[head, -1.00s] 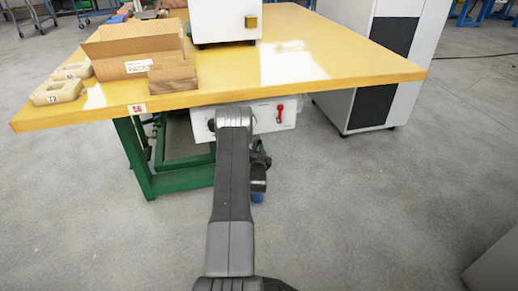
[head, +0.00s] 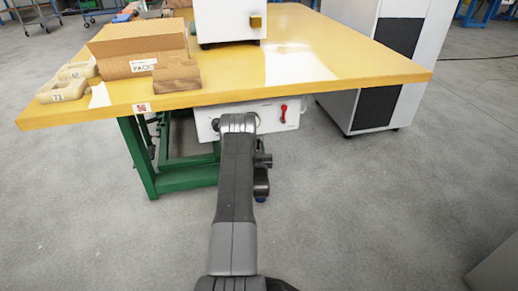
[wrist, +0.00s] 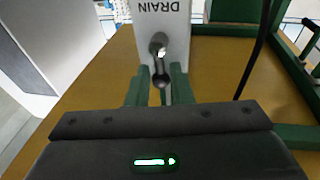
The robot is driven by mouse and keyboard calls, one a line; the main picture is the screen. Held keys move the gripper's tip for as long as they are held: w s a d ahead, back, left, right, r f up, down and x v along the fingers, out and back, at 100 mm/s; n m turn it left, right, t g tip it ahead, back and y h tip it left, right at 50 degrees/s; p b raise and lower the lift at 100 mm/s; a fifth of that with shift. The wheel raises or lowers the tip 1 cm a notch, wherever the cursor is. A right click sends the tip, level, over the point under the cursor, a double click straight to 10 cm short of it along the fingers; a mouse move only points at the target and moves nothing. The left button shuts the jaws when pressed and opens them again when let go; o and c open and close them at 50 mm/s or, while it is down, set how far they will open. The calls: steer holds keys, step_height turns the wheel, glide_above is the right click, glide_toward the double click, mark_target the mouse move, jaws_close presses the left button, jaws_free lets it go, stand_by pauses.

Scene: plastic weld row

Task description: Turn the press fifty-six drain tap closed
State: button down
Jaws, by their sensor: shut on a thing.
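The drain tap (wrist: 160,48) shows in the wrist view on a white panel (wrist: 181,15), below the upside-down word DRAIN. It has a bright metal middle, and its dark lever (wrist: 161,82) points down in the picture towards my gripper. My gripper (wrist: 162,76) is shut on the lever, with one finger on each side of it. In the head view my arm hides the tap and the gripper's fingertips. The plate with 56 (head: 141,107) is on the table's front edge.
Green legs (head: 186,178) stand left of my arm. Cartons (head: 140,50) lie on top. A grey-white cabinet (head: 375,100) stands right. The floor in front is clear.

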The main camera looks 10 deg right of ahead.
stand_by(0.3)
steer(key=c, duration=1.3)
jaws_free()
steer(key=shift+a, duration=0.1)
steer(key=p+v, duration=0.4)
steer(key=v, duration=0.9)
steer(key=shift+s, duration=0.4)
steer(key=shift+f, duration=0.1)
steer(key=b+x, duration=0.4)
steer(key=x, duration=1)
